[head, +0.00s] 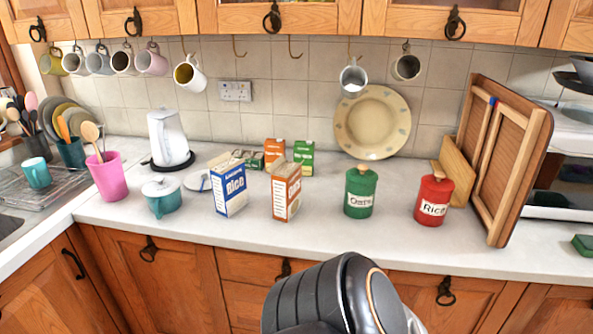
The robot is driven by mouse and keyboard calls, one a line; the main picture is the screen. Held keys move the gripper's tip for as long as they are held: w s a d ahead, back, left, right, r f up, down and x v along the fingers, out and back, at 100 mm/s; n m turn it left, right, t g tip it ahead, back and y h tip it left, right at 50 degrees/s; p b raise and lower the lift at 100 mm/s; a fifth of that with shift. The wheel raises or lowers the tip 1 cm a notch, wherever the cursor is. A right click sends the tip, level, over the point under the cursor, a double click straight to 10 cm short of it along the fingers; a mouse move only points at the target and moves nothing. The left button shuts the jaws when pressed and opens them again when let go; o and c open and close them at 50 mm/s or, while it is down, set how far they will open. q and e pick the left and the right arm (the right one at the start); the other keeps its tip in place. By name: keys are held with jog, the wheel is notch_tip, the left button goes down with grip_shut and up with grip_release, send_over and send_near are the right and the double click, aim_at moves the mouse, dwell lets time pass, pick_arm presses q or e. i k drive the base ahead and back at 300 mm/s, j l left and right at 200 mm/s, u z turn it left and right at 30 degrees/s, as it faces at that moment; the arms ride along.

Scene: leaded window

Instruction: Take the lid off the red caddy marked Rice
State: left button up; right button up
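The red caddy marked Rice (432,209) stands upright on the worktop toward the right in the head view. Neither of my grippers shows. A dark rounded part of my own arm is at the bottom middle, in front of the cupboards and apart from the caddies.
A wooden rack (521,170) leans close behind and right of the red caddy, with a wooden board (458,176) beside it. A blue Rice box (230,191) and an orange box (286,191) stand left. The worktop (390,235) is clear in front of the caddies.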

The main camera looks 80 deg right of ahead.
aim_at(437, 182)
jog(key=k+z, duration=0.2)
jog(key=z, duration=0.15)
jog(key=k+l+z, duration=0.1)
jog(key=z, duration=2.55)
jog(key=l, duration=0.1)
